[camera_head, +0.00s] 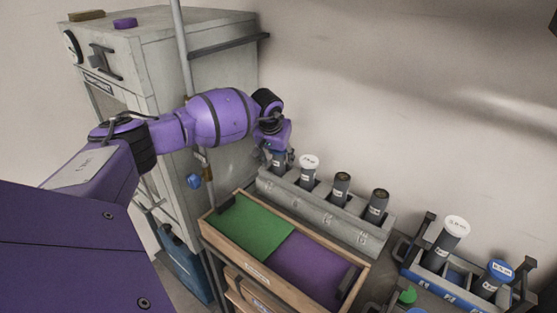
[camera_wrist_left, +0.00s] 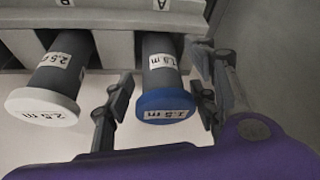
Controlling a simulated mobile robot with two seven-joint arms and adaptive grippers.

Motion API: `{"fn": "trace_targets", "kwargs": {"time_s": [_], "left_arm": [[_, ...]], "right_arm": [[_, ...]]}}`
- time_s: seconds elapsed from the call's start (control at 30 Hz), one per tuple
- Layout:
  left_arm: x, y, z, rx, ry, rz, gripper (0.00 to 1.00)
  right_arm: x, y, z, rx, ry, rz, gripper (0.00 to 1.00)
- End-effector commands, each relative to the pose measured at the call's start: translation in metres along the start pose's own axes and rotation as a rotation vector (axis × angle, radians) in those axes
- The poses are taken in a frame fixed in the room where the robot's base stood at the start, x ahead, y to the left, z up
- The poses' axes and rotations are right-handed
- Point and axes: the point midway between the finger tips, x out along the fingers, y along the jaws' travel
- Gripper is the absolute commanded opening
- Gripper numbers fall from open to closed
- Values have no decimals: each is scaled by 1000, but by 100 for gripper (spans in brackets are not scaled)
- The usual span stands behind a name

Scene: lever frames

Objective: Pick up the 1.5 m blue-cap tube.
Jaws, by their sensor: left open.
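The blue-cap tube (camera_wrist_left: 167,105), dark-bodied with a 1.5 m label, stands in the slot marked A in the left wrist view. My left gripper (camera_wrist_left: 160,112) is open, with one finger on each side of its blue cap; neither visibly grips it. In the head view, my left gripper (camera_head: 275,146) is over the far left end of the grey rack (camera_head: 318,210), hiding most of that tube. A white-cap tube (camera_wrist_left: 45,103) labelled 2.5 m stands beside it in slot B. My right gripper is out of view.
Two dark-topped tubes (camera_head: 342,186) stand farther right in the rack. A wooden tray (camera_head: 235,241) with green and purple halves lies in front. A second rack at right holds a white-cap tube (camera_head: 445,245) and another blue-cap tube (camera_head: 499,271). A grey cabinet (camera_head: 232,85) stands behind my arm.

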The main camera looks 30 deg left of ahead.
Motion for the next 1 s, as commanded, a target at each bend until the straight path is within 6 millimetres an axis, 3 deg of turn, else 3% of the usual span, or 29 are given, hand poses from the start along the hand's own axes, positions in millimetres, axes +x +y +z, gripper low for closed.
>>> {"fn": "trace_targets", "kwargs": {"time_s": [0.13, 0.37, 0.73, 1.0], "left_arm": [[14, 0, 0, -1, 0, 0, 53], [16, -1, 0, 0, 1, -1, 53], [16, 0, 0, -1, 1, 0, 5], [16, -1, 0, -1, 0, -1, 3]], "right_arm": [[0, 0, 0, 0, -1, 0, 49], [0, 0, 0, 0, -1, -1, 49], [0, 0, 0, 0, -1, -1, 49], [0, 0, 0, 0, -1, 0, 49]]}}
